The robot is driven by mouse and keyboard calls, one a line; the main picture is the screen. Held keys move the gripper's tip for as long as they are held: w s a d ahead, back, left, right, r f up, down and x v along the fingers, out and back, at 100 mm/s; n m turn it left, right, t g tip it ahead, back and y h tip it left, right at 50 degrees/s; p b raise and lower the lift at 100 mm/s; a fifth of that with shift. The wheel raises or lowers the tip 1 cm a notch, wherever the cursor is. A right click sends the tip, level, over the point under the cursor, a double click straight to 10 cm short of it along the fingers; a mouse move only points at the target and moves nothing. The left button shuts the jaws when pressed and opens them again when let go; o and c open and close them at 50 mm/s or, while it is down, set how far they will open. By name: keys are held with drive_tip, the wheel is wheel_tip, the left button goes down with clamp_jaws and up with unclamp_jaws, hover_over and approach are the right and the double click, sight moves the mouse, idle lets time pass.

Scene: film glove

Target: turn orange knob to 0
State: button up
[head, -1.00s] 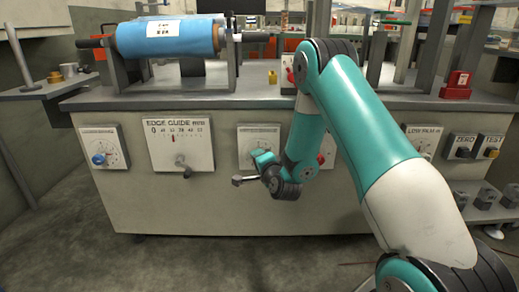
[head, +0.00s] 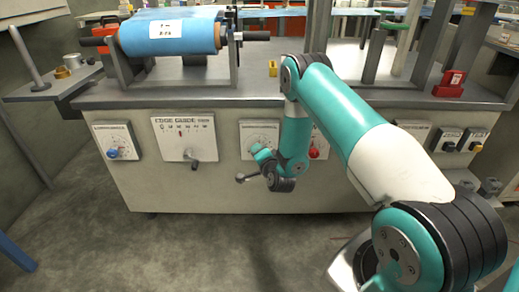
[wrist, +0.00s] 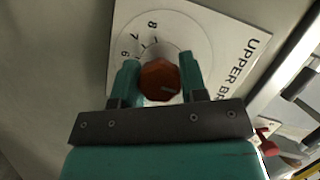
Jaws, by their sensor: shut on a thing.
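The orange knob (wrist: 159,82) is faceted and sits on a white dial plate (wrist: 218,45) lettered "UPPER BR…" in the wrist view. The digits 6, 7 and 8 show by the knob; a 0 does not show there. My gripper (wrist: 159,64) is shut on the knob, one teal finger on each side. In the head view, my gripper (head: 262,154) is at the front of the cabinet, over the lower part of the dial plate (head: 258,131). The knob is hidden there behind my gripper.
To the left are the edge guide panel (head: 184,137) with a grey handle and a dial with a blue knob (head: 112,153). A red knob (head: 314,153) is close to the right of my arm. A blue film roll (head: 170,32) is above the bench.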

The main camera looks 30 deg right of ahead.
idle(0.3)
drive_tip(key=o, duration=0.9)
drive_tip(key=shift+s, duration=0.1)
drive_tip(key=shift+s, duration=0.1)
drive_tip(key=shift+s+a+f+b, duration=0.15)
drive_tip(key=shift+s+b, duration=0.15)
drive_tip(key=shift+b, duration=0.35)
drive_tip(key=v, duration=1.6)
drive_tip(key=shift+s+r, duration=0.3)
drive_tip(key=shift+w, duration=0.1)
